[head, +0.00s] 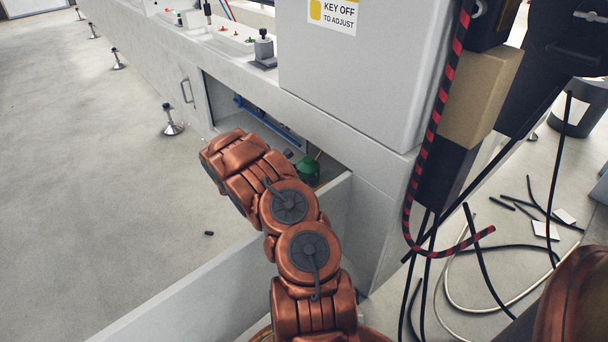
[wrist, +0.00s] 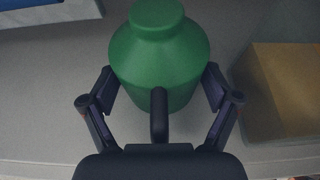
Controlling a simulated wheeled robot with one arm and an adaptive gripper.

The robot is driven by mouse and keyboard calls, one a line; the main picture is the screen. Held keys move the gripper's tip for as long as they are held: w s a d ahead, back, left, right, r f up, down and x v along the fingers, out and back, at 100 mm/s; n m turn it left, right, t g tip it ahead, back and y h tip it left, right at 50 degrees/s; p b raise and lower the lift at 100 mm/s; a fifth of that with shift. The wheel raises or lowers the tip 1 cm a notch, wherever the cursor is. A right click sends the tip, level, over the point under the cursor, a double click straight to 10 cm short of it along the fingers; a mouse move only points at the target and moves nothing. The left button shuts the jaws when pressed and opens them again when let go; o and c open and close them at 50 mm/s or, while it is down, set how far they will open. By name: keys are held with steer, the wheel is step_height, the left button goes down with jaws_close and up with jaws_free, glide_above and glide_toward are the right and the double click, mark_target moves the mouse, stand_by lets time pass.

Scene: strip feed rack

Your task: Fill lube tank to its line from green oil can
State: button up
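The green oil can (head: 307,169) stands in the low opening of the machine in the head view, partly hidden by my arm. My gripper (wrist: 160,88) has one finger on each side of the can's body. The fingers look very close to its sides; I cannot tell whether they press on it. In the head view the fingers are hidden behind my arm. I cannot make out the lube tank or its line.
A tan box-like block (wrist: 285,90) stands right of the can. A blue-edged object (wrist: 45,12) is at the upper left. In the head view an open pale panel (head: 225,275) juts out below the opening, and cables (head: 480,270) lie on the floor at right.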

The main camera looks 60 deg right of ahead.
steer(key=shift+o, duration=0.6)
steer(key=p+v, duration=0.3)
steer(key=v, duration=0.3)
steer(key=shift+s+a+r, duration=0.1)
steer(key=shift+s+a, duration=0.05)
steer(key=shift+a, duration=0.1)
steer(key=shift+w+a+r+p, duration=0.2)
steer(key=shift+a+p, duration=0.1)
steer(key=shift+a, duration=0.35)
